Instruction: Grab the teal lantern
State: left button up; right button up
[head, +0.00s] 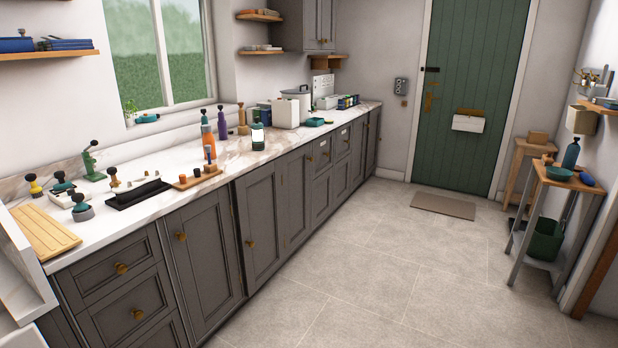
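A teal lantern with a pale, bright middle (258,137) stands upright near the front edge of the marble counter (228,150). Its top and base look dark teal. Nothing touches it that I can see. Neither of my grippers shows in the head view.
An orange bottle (223,125) and a purple bottle (242,118) stand left of the lantern, a white box (286,113) behind it to the right. A wooden board (197,178) with small items lies nearer on the counter. The tiled floor (400,270) is clear before the grey cabinets.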

aim_at(257, 130)
jog(key=i, duration=3.95)
jog(key=u, duration=0.4)
